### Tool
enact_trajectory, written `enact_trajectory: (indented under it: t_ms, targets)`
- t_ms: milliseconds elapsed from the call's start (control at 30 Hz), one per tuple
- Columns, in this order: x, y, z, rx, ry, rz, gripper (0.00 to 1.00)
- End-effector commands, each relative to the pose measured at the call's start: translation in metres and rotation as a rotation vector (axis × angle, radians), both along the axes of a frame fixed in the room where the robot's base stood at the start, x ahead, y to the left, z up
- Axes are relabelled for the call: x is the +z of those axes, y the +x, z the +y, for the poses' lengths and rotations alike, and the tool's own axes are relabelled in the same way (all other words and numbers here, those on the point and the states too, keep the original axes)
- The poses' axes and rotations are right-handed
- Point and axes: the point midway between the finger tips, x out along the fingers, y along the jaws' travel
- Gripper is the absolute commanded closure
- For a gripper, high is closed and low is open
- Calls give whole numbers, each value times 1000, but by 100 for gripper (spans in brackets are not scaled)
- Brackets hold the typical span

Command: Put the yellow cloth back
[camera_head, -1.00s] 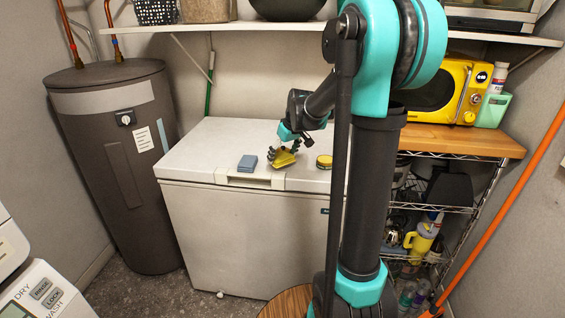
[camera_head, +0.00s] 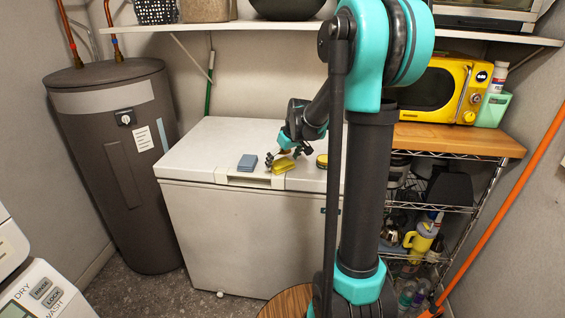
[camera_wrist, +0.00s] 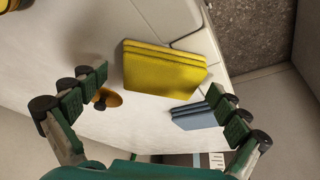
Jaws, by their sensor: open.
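The folded yellow cloth (camera_head: 284,165) lies on the white chest freezer lid (camera_head: 225,140), close to its front edge. It also shows in the wrist view (camera_wrist: 163,72), flat and just beyond my fingers. My gripper (camera_head: 284,153) is over the lid at the cloth's back side. In the wrist view my gripper (camera_wrist: 150,100) has its fingers wide apart with nothing held between them. A small orange-brown object (camera_wrist: 107,97) shows beside the left finger; I cannot tell what it is.
A folded blue-grey cloth (camera_head: 247,162) lies left of the yellow one. A round yellow-topped tin (camera_head: 322,161) lies to the right. A shelf (camera_head: 250,27) hangs above the freezer. The lid's left part is clear.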

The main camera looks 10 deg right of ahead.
Motion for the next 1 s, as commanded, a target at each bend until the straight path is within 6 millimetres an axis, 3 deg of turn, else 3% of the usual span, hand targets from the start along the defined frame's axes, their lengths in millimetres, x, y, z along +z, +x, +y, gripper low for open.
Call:
enact_trajectory:
  t_ms: [267, 800, 1000]
  targets:
    - [7, -2, -1, 0, 0, 0, 1]
    - [96, -35, -18, -1, 0, 0, 1]
    - [110, -42, -21, -3, 0, 1, 1]
